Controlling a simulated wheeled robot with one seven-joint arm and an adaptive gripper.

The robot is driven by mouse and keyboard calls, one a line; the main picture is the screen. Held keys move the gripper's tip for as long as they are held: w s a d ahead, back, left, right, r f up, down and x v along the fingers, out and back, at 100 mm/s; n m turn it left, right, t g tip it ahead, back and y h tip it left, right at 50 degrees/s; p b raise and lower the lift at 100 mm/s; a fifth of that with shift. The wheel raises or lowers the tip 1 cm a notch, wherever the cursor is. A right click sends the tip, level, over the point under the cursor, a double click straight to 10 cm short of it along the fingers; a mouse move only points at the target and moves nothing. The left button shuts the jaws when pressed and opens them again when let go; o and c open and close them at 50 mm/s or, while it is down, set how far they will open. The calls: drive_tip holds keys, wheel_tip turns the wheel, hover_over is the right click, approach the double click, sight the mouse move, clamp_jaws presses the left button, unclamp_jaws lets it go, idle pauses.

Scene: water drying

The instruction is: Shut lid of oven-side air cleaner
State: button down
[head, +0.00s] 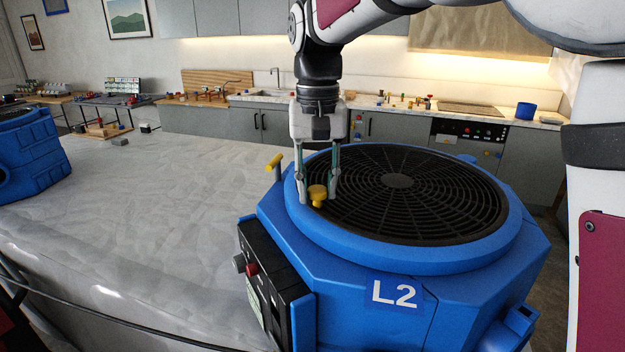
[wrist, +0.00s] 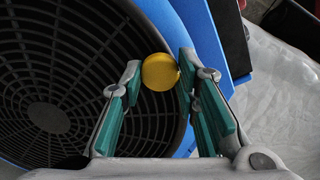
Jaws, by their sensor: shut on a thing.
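The blue air cleaner marked L2 (head: 440,300) stands at the right, on the oven side of the room. Its round lid, a black grille (head: 420,195) in a blue rim, lies roughly level on top; I cannot tell whether a small gap is left under it. A yellow knob (head: 317,193) sits at the lid's left edge. My gripper (head: 319,196) points down there, shut on the yellow knob. In the wrist view the knob (wrist: 160,72) is between both fingertips, with the grille (wrist: 75,75) beside it.
A yellow-tipped lever (head: 273,163) stands up at the cleaner's left side, close to my gripper. A black control panel (head: 265,285) with knobs is on the cleaner's side. Another blue machine (head: 30,155) is at the far left. The pale surface (head: 150,200) between is mostly clear.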

drive_tip(key=shift+w+a+r, duration=0.15)
drive_tip(key=shift+w+r, duration=0.05)
drive_tip(key=shift+w, duration=0.1)
drive_tip(key=c, duration=1.2)
unclamp_jaws()
drive_tip(key=shift+w+a+f, duration=0.1)
drive_tip(key=shift+r, duration=0.2)
wheel_tip(320, 180, up, 12)
drive_tip(key=shift+f, duration=0.2)
drive_tip(key=shift+d, duration=0.2)
